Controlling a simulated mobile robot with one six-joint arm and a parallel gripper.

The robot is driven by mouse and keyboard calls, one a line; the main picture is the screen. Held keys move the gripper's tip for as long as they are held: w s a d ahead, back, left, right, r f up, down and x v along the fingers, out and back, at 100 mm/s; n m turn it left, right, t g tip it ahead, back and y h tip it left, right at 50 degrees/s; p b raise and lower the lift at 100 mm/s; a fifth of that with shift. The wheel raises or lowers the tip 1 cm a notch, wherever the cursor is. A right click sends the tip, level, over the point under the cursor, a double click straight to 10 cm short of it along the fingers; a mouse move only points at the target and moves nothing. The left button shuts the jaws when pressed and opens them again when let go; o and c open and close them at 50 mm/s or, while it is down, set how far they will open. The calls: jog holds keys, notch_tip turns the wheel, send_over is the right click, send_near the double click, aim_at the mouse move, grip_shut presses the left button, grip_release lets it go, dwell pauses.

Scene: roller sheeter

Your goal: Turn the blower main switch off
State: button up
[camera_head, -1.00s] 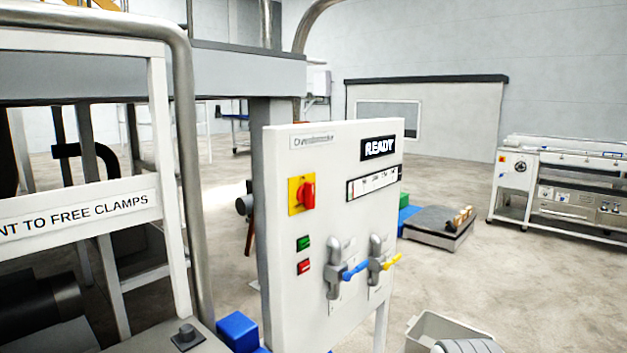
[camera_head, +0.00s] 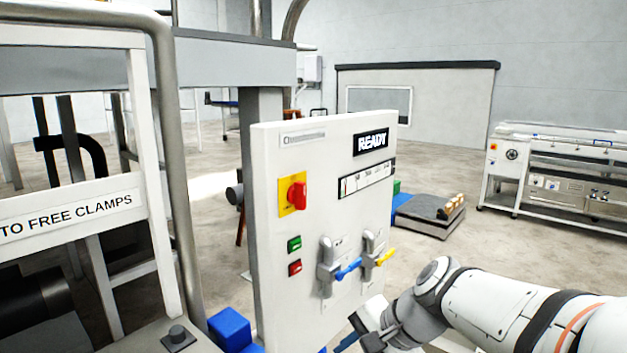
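A white control panel (camera_head: 268,210) stands upright near the middle of the view. On its upper left is a red rotary switch (camera_head: 298,194) on a yellow plate, its knob looking upright. Below it are a green button (camera_head: 294,244) and a red button (camera_head: 295,267). The panel's display (camera_head: 374,142) reads READY. My gripper (camera_head: 345,343) is at the bottom, low and in front of the panel's lower right, well below the switch and apart from it. Its fingers are partly cut off by the frame edge, so its opening does not show.
Two grey valves with a blue lever (camera_head: 348,270) and a yellow lever (camera_head: 386,257) stick out from the panel, above my gripper. A metal pipe frame (camera_head: 172,150) stands to the left. A blue block (camera_head: 230,328) lies at the panel's foot.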

jog(key=w+a+r+m+t+y+p, duration=0.25)
jog(key=w+a+r+m+y, duration=0.25)
jog(key=w+r+m, duration=0.55)
jog(key=m+t+y+p, duration=0.2)
jog(key=m+t+y, duration=0.1)
jog(key=m+t, duration=0.35)
send_near(304, 185)
jog(key=w+a+g, duration=0.1)
jog(key=w+a, duration=0.1)
jog(key=x, duration=0.4)
jog(key=p+x, duration=0.1)
jog(key=x, duration=0.1)
jog(key=shift+w+a+r, duration=0.2)
jog(key=shift+w+r, duration=0.05)
